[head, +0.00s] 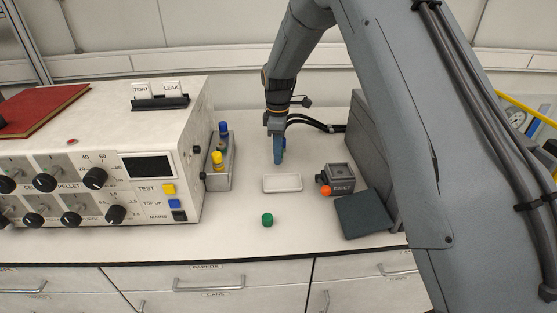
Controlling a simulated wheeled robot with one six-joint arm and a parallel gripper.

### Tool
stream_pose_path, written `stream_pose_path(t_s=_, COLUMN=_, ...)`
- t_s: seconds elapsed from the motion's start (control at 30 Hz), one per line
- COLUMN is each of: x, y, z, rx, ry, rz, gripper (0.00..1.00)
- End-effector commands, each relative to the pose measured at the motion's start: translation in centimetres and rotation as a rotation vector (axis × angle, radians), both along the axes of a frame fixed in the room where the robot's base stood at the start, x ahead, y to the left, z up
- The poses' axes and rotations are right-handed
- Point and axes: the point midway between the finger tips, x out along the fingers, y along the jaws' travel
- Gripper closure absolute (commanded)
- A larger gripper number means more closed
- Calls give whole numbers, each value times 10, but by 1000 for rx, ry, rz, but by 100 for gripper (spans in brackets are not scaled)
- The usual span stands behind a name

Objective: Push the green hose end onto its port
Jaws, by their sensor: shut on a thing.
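My gripper (279,160) points down over the bench behind the white tray. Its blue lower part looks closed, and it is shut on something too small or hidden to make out. Black hoses (313,123) run from the grey box at right to just behind my gripper; their left ends are hidden there. A short green cylinder (267,220) stands on the bench in front of the tray, apart from my gripper, with no hose visible on it. I cannot make out a green hose end or its port for certain.
A white control unit (150,235) stands at left, with a small rack (221,178) of blue- and yellow-topped parts beside it. A shallow white tray (282,191) lies mid-bench. An eject block (341,178), a dark pad (367,213) and a grey box (372,140) stand at right.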

Motion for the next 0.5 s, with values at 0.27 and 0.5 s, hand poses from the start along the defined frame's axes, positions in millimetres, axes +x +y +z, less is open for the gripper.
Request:
stream_pose_path(t_s=0.27, x=1, y=0, z=53, rx=1, ry=-4, rz=0, gripper=97)
stream_pose_path(t_s=0.5, x=0, y=0, z=73, rx=0, ry=0, rz=0, gripper=97)
